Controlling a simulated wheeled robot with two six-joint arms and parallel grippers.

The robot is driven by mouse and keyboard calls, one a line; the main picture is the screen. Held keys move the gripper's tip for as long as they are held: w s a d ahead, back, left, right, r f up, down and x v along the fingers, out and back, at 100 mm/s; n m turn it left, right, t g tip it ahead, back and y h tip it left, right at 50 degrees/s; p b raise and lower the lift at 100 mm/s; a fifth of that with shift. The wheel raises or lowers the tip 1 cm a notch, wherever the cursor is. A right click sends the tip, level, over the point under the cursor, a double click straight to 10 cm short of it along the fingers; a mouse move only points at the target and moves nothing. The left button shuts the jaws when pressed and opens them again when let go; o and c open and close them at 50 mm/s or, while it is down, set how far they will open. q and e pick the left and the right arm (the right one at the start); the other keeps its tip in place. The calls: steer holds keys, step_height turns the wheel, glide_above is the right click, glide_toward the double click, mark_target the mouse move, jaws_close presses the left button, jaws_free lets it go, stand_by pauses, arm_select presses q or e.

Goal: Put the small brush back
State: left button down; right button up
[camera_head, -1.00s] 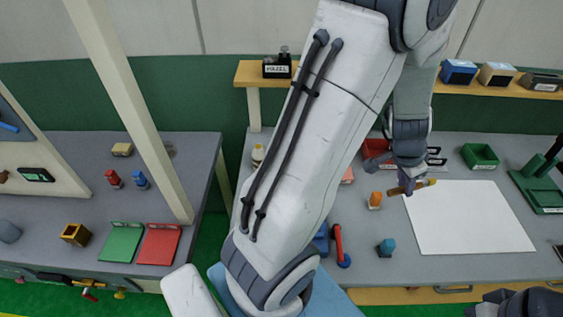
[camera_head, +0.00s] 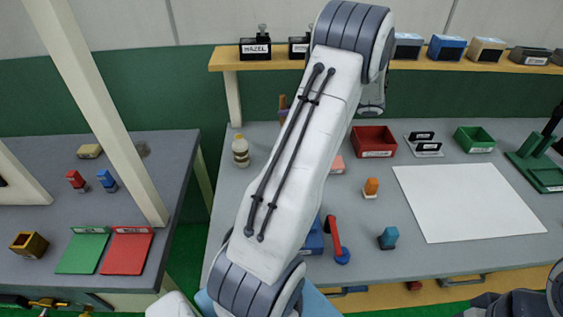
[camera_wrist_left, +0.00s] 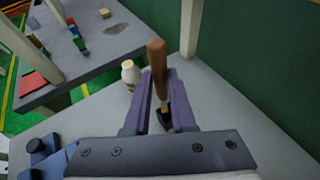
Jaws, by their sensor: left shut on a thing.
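The small brush has a brown wooden handle (camera_wrist_left: 157,62) and a dark lower end. My left gripper (camera_wrist_left: 161,98) is shut on it in the left wrist view, with the handle standing up between the purple fingers. In the head view the brush handle (camera_head: 282,102) shows upright beside my forearm, over the back left of the right-hand bench. Most of the gripper there is hidden behind my arm. I cannot tell whether the brush's lower end touches the bench.
A cream bottle (camera_head: 240,150) stands left of the brush. A shelf (camera_head: 225,61) with labelled boxes runs above the bench's back. A red bin (camera_head: 373,141), orange-topped piece (camera_head: 371,187) and white sheet (camera_head: 468,200) lie to the right. A gap separates the left bench (camera_head: 35,160).

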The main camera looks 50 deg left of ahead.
arm_select(q)
step_height(320, 180, down, 9)
steer(key=p, duration=0.1)
steer(key=shift+w+a+f+p, duration=0.15)
steer(key=shift+a+f+p, duration=0.05)
steer(key=shift+a+p, duration=0.15)
steer(key=c, duration=0.8)
jaws_free()
steer(key=shift+o, duration=0.2)
steer(key=shift+d, duration=0.1)
